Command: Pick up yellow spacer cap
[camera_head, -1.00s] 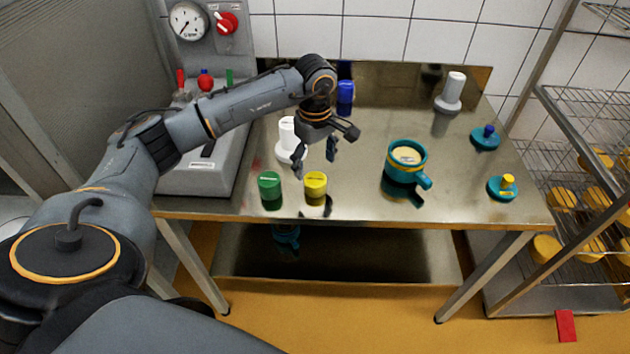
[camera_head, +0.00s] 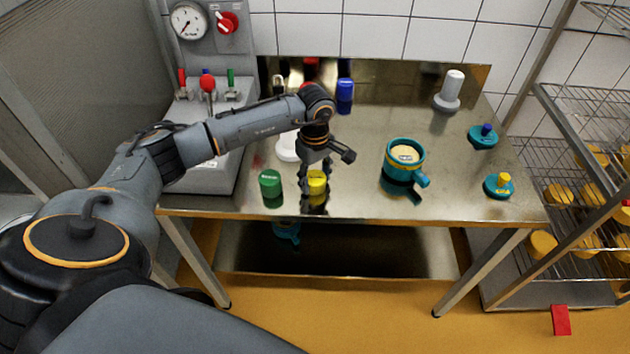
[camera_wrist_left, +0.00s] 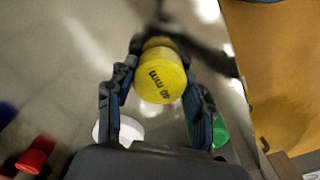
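The yellow spacer cap (camera_head: 317,180) stands upright near the front edge of the steel table, right of a green cap (camera_head: 270,184). My left gripper (camera_head: 316,190) points down over the yellow cap, with one finger on each side of it. In the left wrist view the yellow cap (camera_wrist_left: 160,78), with dark lettering on top, lies between the open fingers (camera_wrist_left: 160,60). The fingertips are very close to its sides; whether they touch is unclear. The green cap also shows in the wrist view (camera_wrist_left: 219,133), behind a finger. My right gripper is not in view.
A white piece (camera_head: 287,146) stands behind the gripper. A blue cap (camera_head: 345,92) and a partly hidden red cap (camera_head: 310,70) are farther back. A teal mould (camera_head: 402,171) and two teal lids (camera_head: 483,138) (camera_head: 498,189) stand right, with bare table between.

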